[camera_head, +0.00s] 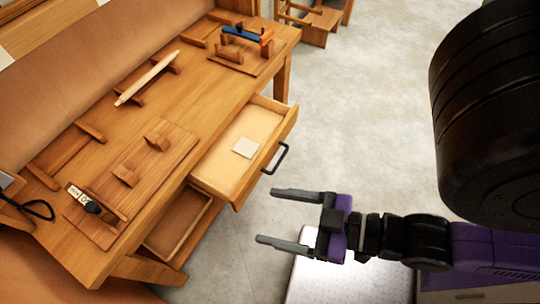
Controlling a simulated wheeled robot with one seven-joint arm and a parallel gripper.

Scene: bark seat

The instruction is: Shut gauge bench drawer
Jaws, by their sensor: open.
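The wooden gauge bench (215,85) stands at the left, against the wall. Its drawer (285,125) is pulled well out toward the right. A dark bar handle (277,160) sits on the drawer's front, and a pale square card (245,147) lies inside. My gripper (268,216) is open and empty, with its two fingers pointing left. It is below and in front of the drawer in the picture, apart from the handle and the front.
A lower open wooden compartment (176,232) shows under the bench. The bench top carries wooden blocks, a pale tapered rod (147,80) and a blue and orange tool (247,34). Grey floor (350,100) is clear right of the drawer. Wooden furniture (318,22) stands at the back.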

